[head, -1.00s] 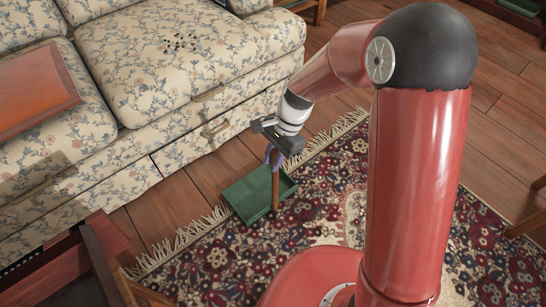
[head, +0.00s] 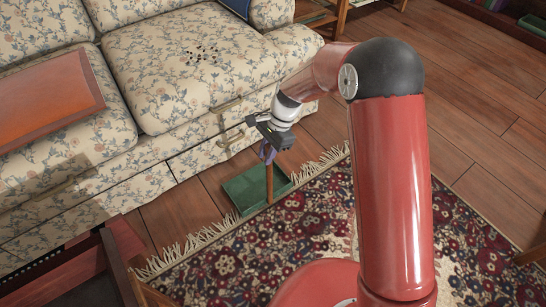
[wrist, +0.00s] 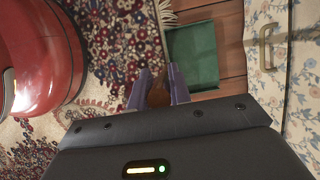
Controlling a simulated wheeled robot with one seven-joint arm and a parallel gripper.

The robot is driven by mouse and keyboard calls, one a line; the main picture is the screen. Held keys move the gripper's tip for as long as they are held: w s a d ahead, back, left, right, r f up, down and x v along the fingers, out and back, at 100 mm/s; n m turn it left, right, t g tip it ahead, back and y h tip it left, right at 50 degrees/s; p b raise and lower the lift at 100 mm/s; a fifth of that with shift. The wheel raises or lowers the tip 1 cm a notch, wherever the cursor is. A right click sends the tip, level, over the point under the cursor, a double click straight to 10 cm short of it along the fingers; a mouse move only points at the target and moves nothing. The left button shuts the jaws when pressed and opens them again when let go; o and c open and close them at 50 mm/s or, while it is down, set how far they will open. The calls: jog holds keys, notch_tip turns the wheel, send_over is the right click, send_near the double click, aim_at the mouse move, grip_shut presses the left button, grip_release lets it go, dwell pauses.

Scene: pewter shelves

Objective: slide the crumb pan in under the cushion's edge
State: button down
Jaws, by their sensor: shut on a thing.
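The crumb pan (head: 248,190) is a shallow green tray with a brown wooden handle. In the head view it hangs below my gripper (head: 268,154), in front of the sofa and over the rug's fringed edge. My gripper's purple fingers are shut on the handle, which shows between them in the wrist view (wrist: 157,92). The green pan also shows beyond the fingers in the wrist view (wrist: 193,54). The flowered seat cushion (head: 165,85) is up and left of the pan, with dark crumbs (head: 202,55) on top. The pan is apart from the cushion; its exact height is unclear.
The sofa front (head: 190,160) has metal pulls below the cushion. A patterned rug (head: 240,260) covers the floor, with bare planks (head: 175,215) between it and the sofa. Dark wooden furniture (head: 120,265) stands at lower left.

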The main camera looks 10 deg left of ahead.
jog(key=w+a+p, duration=0.2)
jog(key=w+a, duration=0.3)
jog(key=a, duration=0.1)
jog(key=shift+w+a, duration=0.4)
jog(key=shift+f, duration=0.55)
dwell(0.4)
jog(key=c, duration=1.3)
grip_release()
jog(key=shift+o, duration=0.5)
jog(key=p+v, duration=0.1)
jog(key=v, duration=0.7)
